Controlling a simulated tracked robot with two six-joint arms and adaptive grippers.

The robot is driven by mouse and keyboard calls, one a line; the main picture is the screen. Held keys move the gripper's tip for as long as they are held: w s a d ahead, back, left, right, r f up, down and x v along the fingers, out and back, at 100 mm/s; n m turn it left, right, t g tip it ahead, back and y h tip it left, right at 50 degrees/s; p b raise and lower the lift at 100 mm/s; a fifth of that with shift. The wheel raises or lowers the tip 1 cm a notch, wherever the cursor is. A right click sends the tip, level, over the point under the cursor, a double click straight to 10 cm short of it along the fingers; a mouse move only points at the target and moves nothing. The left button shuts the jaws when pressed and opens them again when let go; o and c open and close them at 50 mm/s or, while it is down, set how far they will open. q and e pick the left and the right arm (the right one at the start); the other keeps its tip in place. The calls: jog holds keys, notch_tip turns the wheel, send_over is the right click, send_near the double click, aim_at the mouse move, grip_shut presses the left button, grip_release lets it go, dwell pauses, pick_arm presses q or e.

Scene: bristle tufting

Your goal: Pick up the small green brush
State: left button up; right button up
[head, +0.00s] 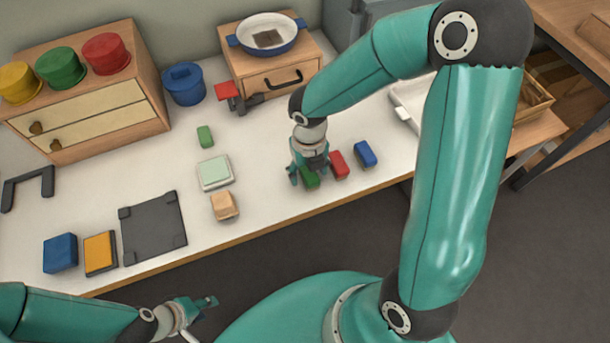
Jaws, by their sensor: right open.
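A small green block-like piece (311,180), likely the green brush, lies on the white table beside a red piece. My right gripper (306,175) points down over it, open, with its fingers around or right beside the green piece. The gripper partly hides it, and contact cannot be told. Another small green block (205,136) lies farther back on the table, left of my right gripper. My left gripper (207,305) is off the table's front edge, low in the view. Whether its fingers are open is unclear.
A red block (339,165) and blue block (365,154) stand close right of my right gripper. A pale green block (214,172), a tan block (225,206) and a dark tray (153,228) lie left. A wooden box with a pan (267,35) stands behind.

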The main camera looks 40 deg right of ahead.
jog(key=c, duration=1.2)
jog(key=shift+r, duration=0.15)
